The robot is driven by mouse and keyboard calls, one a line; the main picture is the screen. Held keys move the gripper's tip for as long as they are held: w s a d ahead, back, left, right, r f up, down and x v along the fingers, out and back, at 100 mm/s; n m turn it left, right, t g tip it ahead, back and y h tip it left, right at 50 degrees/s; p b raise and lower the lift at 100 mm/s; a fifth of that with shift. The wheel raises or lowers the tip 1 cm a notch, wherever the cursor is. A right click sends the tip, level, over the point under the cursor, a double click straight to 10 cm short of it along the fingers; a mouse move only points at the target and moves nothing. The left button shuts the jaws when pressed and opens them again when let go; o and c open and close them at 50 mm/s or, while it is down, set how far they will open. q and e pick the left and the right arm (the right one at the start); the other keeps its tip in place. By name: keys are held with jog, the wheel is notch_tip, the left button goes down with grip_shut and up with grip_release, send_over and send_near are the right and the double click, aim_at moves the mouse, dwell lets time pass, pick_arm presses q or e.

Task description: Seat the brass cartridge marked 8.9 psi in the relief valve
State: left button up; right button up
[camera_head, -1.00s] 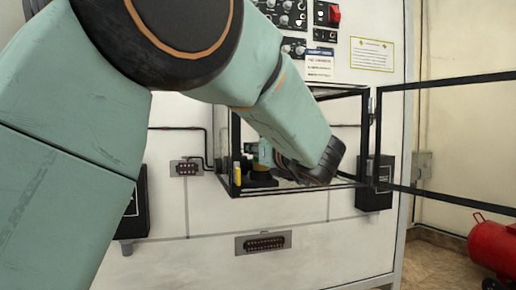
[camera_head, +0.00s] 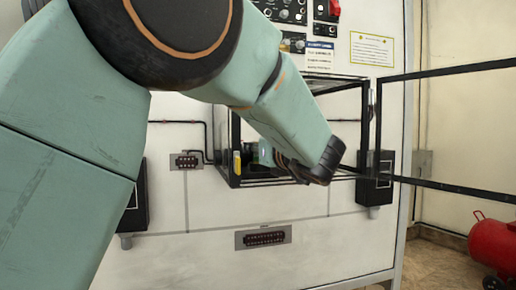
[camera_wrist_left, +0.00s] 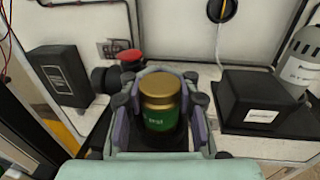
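In the left wrist view a brass cartridge (camera_wrist_left: 160,88) with a green label stands upright between the fingers of my left gripper (camera_wrist_left: 160,110). The fingers press close on both its sides. The label shows "psi"; its number is too small to read. In the head view my left gripper (camera_head: 268,155) is inside the open black-framed case (camera_head: 233,135), mostly hidden behind my own forearm. A red knob (camera_wrist_left: 130,55) on a black fitting (camera_wrist_left: 105,80) shows behind the left finger; I cannot tell whether it is the relief valve. My right gripper is not in view.
A black box (camera_wrist_left: 255,100) with a white label stands right of the gripper, and a grey cylinder (camera_wrist_left: 301,62) beyond it. A yellow object (camera_head: 237,163) is at the case's left side. The case's framed door (camera_head: 450,130) stands open to the right, near a red tank (camera_head: 492,246).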

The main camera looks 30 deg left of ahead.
pick_arm(q)
jog(key=o, duration=0.7)
notch_tip(320, 180, up, 10)
jog(key=shift+r, duration=0.1)
dwell(0.3)
dwell(0.6)
